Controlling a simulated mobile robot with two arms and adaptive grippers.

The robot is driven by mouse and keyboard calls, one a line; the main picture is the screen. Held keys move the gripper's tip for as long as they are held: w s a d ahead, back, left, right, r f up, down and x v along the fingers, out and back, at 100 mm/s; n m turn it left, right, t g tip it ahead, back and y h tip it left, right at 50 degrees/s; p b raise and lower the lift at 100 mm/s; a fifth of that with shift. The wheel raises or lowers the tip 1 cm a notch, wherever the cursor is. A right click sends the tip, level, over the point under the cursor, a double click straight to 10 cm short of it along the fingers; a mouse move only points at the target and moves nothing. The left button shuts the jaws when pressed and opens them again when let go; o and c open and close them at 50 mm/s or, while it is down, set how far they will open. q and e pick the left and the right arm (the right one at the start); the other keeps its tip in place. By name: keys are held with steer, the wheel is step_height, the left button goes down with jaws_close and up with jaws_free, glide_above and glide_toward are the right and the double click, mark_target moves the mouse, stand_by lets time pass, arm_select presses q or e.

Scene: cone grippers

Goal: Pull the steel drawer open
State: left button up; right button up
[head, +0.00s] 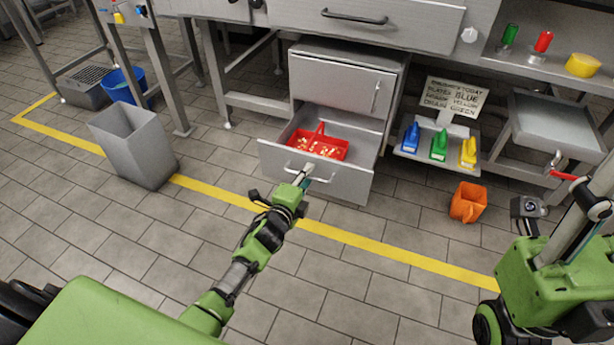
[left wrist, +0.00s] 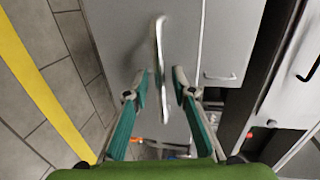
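The steel drawer (head: 315,183), the lower one of a grey cabinet, stands out from the cabinet with its inside showing. A red basket (head: 318,144) with small yellowish pieces lies in it. My left gripper (head: 304,175) is at the drawer's front, by its bar handle (head: 291,170). In the left wrist view the handle (left wrist: 158,50) runs between the two fingertips of the left gripper (left wrist: 160,78), with a gap between the tips.
A grey bin (head: 133,145) stands left on the floor. A shelf with blue, green and yellow bottles (head: 438,146) and an orange container (head: 468,203) are to the right. The tiled floor before the drawer is clear.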

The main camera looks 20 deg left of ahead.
arm_select(q)
steer(key=s+r, duration=0.2)
steer(key=s, duration=0.9)
steer(key=shift+s+a+r, duration=0.2)
steer(key=shift+s, duration=0.2)
